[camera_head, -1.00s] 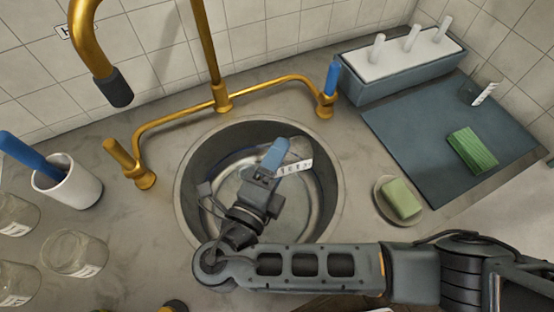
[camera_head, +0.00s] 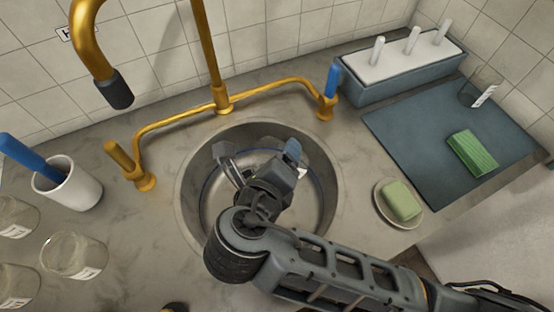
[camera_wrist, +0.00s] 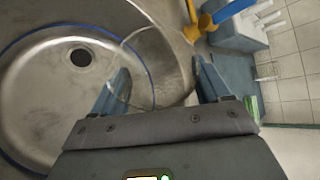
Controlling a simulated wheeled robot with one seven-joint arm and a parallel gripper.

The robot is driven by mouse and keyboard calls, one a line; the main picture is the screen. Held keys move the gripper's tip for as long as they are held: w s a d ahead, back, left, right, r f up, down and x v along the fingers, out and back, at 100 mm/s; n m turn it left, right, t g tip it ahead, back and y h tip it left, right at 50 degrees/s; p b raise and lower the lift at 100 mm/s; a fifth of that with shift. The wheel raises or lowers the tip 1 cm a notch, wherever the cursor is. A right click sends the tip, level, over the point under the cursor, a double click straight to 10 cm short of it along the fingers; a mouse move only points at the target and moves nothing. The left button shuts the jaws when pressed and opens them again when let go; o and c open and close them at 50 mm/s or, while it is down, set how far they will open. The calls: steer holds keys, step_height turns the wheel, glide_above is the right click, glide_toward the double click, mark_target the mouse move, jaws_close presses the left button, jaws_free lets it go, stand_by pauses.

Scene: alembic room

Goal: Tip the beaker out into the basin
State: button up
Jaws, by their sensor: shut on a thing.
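The basin (camera_head: 190,195) is a round steel sink set in the counter. Its drain shows in the wrist view, where the basin (camera_wrist: 30,110) fills the left side. My gripper (camera_head: 291,152) is over the right part of the basin; one blue fingertip shows. In the wrist view my gripper (camera_wrist: 164,85) has its two blue fingers either side of a clear glass beaker (camera_wrist: 148,65), which lies tilted toward the basin. In the head view my gripper and wrist hide most of the beaker. I cannot tell whether any liquid is in it.
A brass tap (camera_head: 205,50) with a bridge pipe (camera_head: 170,118) stands behind the basin. Glass jars (camera_head: 72,255) and a white cup (camera_head: 70,190) are at left. A soap dish (camera_head: 398,203), blue-grey mat (camera_head: 410,140) and peg rack (camera_head: 400,75) are at right.

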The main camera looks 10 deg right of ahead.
steer(key=m+y, duration=0.1)
steer(key=y, duration=0.1)
steer(key=r+m+g+y, duration=0.1)
steer(key=y, duration=0.1)
steer(key=shift+d+m, duration=0.15)
steer(key=shift+m, duration=0.15)
steer(key=shift+r+m+g+y, duration=0.25)
steer(key=shift+m+g+y, duration=0.25)
steer(key=shift+y, duration=0.8)
